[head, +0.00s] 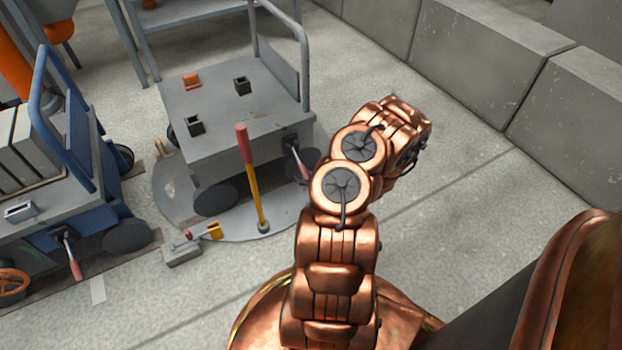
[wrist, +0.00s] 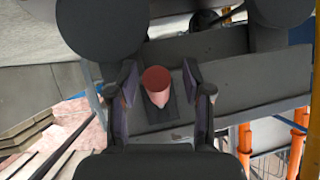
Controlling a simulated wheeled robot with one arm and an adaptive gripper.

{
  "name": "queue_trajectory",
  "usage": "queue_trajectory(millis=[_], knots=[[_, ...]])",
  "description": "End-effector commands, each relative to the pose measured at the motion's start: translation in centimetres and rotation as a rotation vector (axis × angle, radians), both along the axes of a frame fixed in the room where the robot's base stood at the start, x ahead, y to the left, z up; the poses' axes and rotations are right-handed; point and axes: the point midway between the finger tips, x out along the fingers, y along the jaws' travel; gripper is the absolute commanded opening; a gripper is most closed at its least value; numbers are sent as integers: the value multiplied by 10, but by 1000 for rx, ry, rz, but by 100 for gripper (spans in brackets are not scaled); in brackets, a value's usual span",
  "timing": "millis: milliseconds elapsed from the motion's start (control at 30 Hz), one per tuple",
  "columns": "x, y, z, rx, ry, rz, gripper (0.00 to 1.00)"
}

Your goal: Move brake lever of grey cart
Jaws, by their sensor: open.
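The grey cart (head: 215,110) stands at the upper middle of the head view on a round floor plate. Its brake lever (head: 301,167) has a red grip and hangs from the cart's near right side, partly hidden by my arm. In the wrist view the red grip of the brake lever (wrist: 157,84) shows nearly end-on, in front of a dark mount on the cart. My gripper (wrist: 160,88) is open, with one finger on each side of the grip in the picture and gaps visible. I cannot tell the depth between them. The head view does not show my fingers clearly.
A yellow lever with a red handle (head: 246,165) stands upright near the cart's front. A blue cart (head: 75,160) with its own red-gripped lever (head: 73,260) stands at the left. A low concrete wall (head: 460,70) runs along the right. The floor (head: 450,230) between is clear.

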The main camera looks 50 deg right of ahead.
Motion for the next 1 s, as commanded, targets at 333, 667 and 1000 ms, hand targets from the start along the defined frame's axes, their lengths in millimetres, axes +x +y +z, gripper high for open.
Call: queue_trajectory(millis=[333,667,1000], knots=[[-28,6,16,1,-2,-3,50],[-61,13,32,3,0,-4,50],[-90,19,49,-2,-2,-3,50]])
